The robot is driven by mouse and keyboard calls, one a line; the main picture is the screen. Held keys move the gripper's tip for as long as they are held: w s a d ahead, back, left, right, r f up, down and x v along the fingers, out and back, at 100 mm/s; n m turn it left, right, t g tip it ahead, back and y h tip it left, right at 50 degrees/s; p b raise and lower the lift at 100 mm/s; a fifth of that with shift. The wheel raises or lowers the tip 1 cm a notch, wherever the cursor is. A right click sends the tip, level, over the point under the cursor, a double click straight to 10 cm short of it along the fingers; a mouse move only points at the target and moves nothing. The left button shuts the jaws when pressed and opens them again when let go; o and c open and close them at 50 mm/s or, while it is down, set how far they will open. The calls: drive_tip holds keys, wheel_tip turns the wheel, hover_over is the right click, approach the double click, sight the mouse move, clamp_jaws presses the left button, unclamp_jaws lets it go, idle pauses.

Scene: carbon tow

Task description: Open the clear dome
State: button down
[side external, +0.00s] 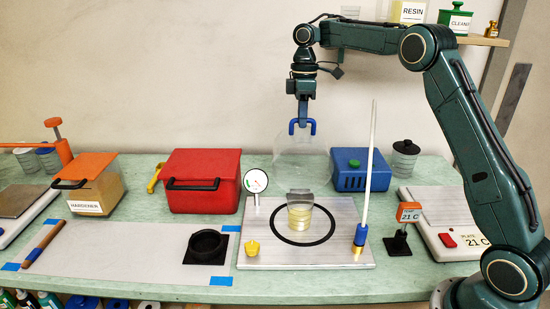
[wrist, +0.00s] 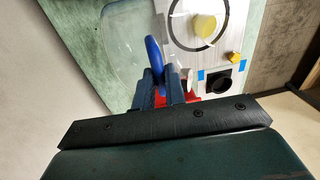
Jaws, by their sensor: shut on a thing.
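The clear dome (side external: 300,158) hangs in the air below my gripper (side external: 302,122), above the metal base plate (side external: 258,250). My gripper is shut on the dome's blue handle (side external: 292,128). The dome is faint and its lower edge is hard to make out. Under it, a cup of pale yellow liquid (side external: 300,217) stands inside the black ring (side external: 265,234) on the plate. In the wrist view the blue handle (wrist: 154,52) sits at the fingers, and the clear dome (wrist: 120,45) spreads to their left.
A gauge (side external: 256,181), a yellow knob (side external: 252,248) and a tall white rod (side external: 371,160) on a blue fitting stand on the plate. A red toolbox (side external: 203,192) is behind left, a blue box (side external: 358,180) behind right. The grey mat (side external: 110,250) at left has bare room.

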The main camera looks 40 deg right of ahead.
drive_tip(key=shift+s+d+f, duration=0.1)
drive_tip(key=shift+s+f, duration=0.1)
drive_tip(key=shift+f, duration=0.2)
drive_tip(key=c, duration=1.6)
unclamp_jaws()
drive_tip(key=shift+o, duration=0.7)
drive_tip(key=shift+w+r, duration=0.1)
drive_tip(key=shift+r, duration=0.05)
drive_tip(key=shift+a+r, duration=0.1)
drive_tip(key=shift+a, duration=0.1)
